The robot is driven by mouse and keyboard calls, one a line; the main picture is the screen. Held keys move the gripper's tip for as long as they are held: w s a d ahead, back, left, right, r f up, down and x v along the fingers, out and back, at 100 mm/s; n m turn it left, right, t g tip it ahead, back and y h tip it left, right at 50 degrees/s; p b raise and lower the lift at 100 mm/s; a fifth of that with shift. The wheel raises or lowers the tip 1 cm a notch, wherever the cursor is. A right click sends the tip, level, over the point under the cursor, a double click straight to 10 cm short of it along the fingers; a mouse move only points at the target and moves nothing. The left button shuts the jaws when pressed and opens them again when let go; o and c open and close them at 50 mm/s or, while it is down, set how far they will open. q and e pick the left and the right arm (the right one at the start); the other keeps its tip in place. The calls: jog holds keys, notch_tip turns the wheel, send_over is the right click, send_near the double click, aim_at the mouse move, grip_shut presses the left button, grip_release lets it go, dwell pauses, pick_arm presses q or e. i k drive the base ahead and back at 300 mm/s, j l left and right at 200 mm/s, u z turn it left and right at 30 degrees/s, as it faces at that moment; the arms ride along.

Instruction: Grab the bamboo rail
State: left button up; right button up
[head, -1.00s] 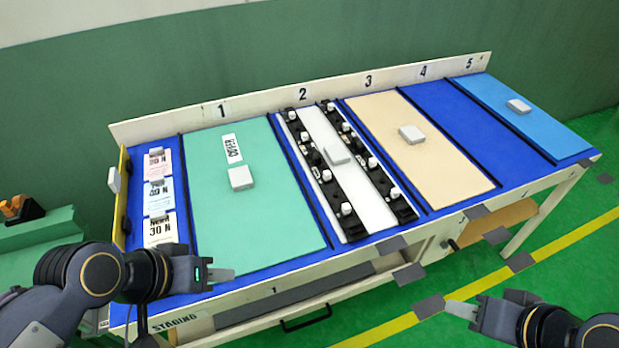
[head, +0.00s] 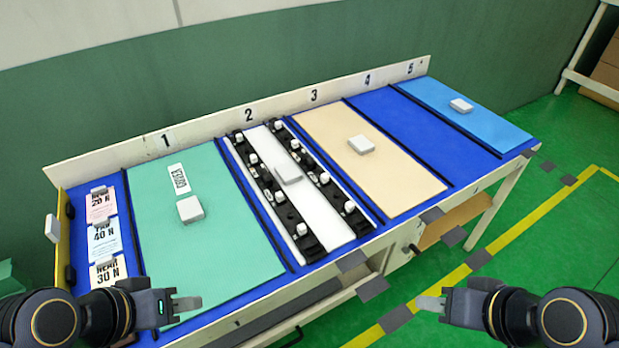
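No rail with a plain bamboo look stands out. The nearest in colour is the tan panel (head: 370,160) in bay 3, with a light block (head: 361,145) on it. In bay 2 a white panel (head: 335,231) carries two black rails, a left one (head: 284,211) and a right one (head: 334,190), each with several white knobs. My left gripper (head: 188,303) is at the table's front edge, below the green panel. My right gripper (head: 432,303) is in front of the table, over the green floor. Both look empty and apart from the panels; their finger gap is not clear.
A green panel (head: 215,260) lies in bay 1 and a light blue panel (head: 490,118) in bay 5. Bay 4 (head: 420,135) is bare blue. Printed cards (head: 103,240) lie at the left end. Several grey squares (head: 373,289) show along the front.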

aim_at(311, 250)
jog(key=i+u, duration=0.1)
jog(key=u, duration=0.4)
jog(key=i+u, duration=0.15)
jog(key=u, duration=0.3)
jog(key=i+l+u, duration=0.1)
jog(key=u, duration=0.4)
